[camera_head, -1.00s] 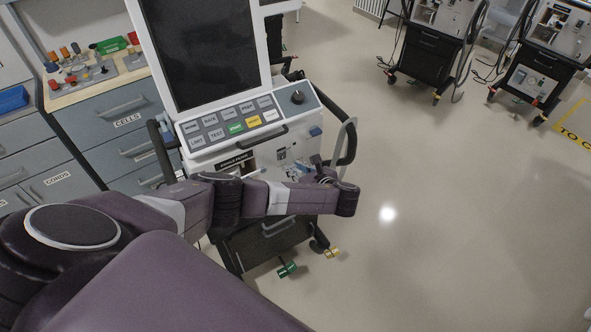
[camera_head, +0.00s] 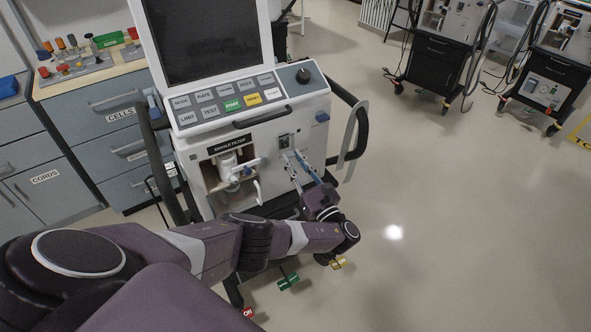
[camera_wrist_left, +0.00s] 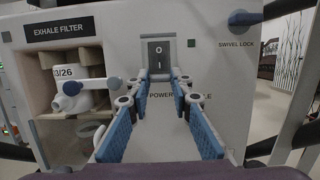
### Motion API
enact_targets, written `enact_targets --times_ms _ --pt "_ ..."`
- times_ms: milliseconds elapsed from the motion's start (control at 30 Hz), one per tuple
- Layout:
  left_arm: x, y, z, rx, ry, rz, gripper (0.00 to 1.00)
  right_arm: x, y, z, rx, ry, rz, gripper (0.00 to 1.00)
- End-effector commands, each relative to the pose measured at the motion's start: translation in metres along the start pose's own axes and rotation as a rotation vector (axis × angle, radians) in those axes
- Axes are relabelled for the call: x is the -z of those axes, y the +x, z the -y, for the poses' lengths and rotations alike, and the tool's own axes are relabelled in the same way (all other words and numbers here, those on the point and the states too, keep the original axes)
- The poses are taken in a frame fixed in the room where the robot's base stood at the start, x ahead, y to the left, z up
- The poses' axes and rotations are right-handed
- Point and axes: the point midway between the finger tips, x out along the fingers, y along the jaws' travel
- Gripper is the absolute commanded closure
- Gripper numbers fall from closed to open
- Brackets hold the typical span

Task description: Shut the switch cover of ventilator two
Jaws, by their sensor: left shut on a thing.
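The ventilator in front of me (camera_head: 215,137) has a dark power switch marked 0 and I (camera_head: 284,141) on its white front panel. The switch faces me in the left wrist view (camera_wrist_left: 160,55). My left gripper (camera_head: 292,156) reaches up to it from below. In the left wrist view, its blue-padded fingers (camera_wrist_left: 161,78) stand either side of the switch's lower edge, with a narrow gap between the tips. They are shut on the switch cover, whose outline is hard to make out there. My right gripper is out of view.
Left of the switch is an open exhale filter bay (camera_wrist_left: 62,66) with a white filter. A blue swivel lock knob (camera_wrist_left: 242,18) is at the upper right. A side handle (camera_head: 358,130) curves out at right. Other ventilators (camera_head: 440,55) stand behind; floor at right is clear.

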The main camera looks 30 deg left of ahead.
Motion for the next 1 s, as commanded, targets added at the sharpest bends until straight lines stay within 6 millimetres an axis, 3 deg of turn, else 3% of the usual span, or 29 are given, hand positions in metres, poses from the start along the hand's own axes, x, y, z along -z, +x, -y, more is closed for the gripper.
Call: enact_targets --times_ms 133,633,667,800,1000 --pt "0.0043 0.0009 0.0 0.0 0.0 0.029 1.0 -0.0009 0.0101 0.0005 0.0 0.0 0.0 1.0" --pt "0.0023 0.0029 -0.0003 -0.001 0.001 0.045 1.0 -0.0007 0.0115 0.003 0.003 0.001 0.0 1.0" --pt "0.0023 0.0029 -0.0003 -0.001 0.001 0.045 0.78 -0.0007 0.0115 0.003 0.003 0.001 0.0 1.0" --pt "0.0022 0.0029 -0.0002 -0.001 0.001 0.045 0.63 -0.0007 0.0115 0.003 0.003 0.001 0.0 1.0" --pt "0.0022 0.0029 -0.0002 -0.001 0.0 0.045 0.62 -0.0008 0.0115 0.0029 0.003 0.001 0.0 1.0"
